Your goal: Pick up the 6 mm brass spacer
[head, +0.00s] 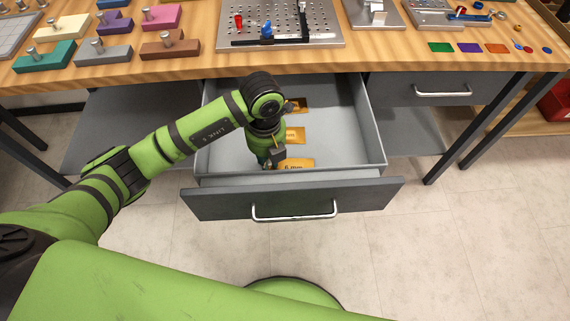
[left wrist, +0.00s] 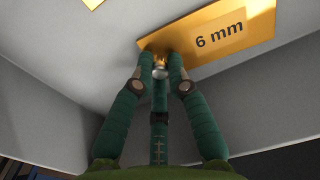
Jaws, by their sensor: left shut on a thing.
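My left gripper (head: 272,162) reaches down into the open drawer (head: 347,120), near its front wall. In the left wrist view the two green fingers (left wrist: 160,60) are shut on a small shiny brass-coloured piece (left wrist: 160,69), the spacer, mostly hidden between the fingertips. It is at the left end of the "6 mm" brass-coloured label plate (left wrist: 225,35). That plate also shows in the head view (head: 297,163), beside the gripper. I cannot tell whether the spacer touches the drawer floor. My right gripper is not in view.
Two more label plates, a middle one (head: 296,134) and a far one (head: 299,105), lie in the drawer. Drawer walls stand close around the gripper. The wooden bench top (head: 190,66) overhangs the back, holding coloured blocks and a perforated metal plate (head: 280,22). A second drawer (head: 430,91) is shut.

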